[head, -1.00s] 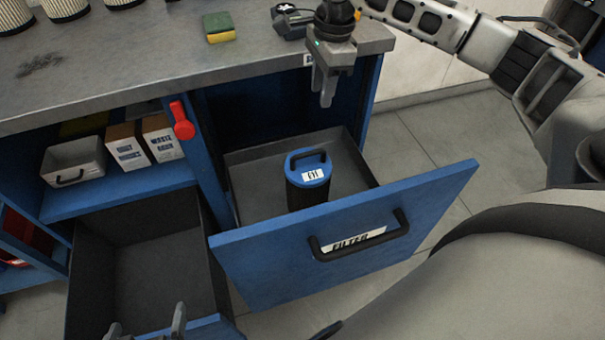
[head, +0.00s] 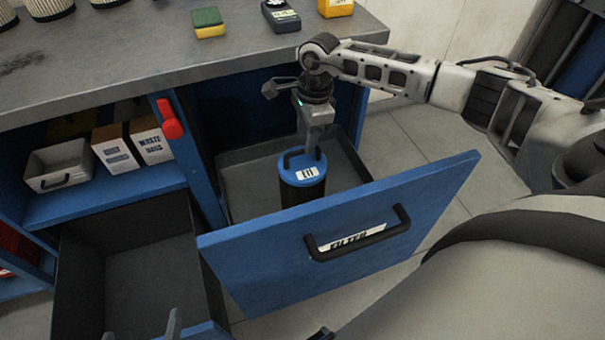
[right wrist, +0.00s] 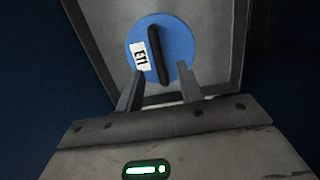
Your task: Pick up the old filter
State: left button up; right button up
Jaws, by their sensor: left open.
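A dark cylindrical filter with a blue lid (head: 302,176), a black handle and a white label stands upright in the open drawer marked FILTER (head: 270,243). In the right wrist view its round blue lid (right wrist: 177,45) lies just beyond my fingers, with the handle running roughly between them. My right gripper (head: 311,154) is above the back of the lid, pointing down. In the right wrist view its fingers (right wrist: 159,82) are apart with nothing between their tips; I cannot tell whether they touch the handle. My left gripper (head: 140,333) is partly visible at the bottom edge, open.
The drawer front stands between my body and the filter. The bench (head: 150,62) above holds several pleated filters, a sponge (head: 208,22) and a handheld device (head: 281,16). A red handle (head: 170,119) sticks out left of the drawer. Another open drawer (head: 150,270) is at lower left.

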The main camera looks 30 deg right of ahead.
aim_at(302, 151)
jog(key=f, duration=0.2)
jog(key=a+f, duration=0.1)
jog(key=f, duration=0.2)
jog(key=shift+w+f, duration=0.1)
jog(key=shift+f, duration=0.05)
grip_shut()
jog(key=shift+w+r, duration=0.1)
jog(key=shift+r, duration=0.1)
dwell(1.1)
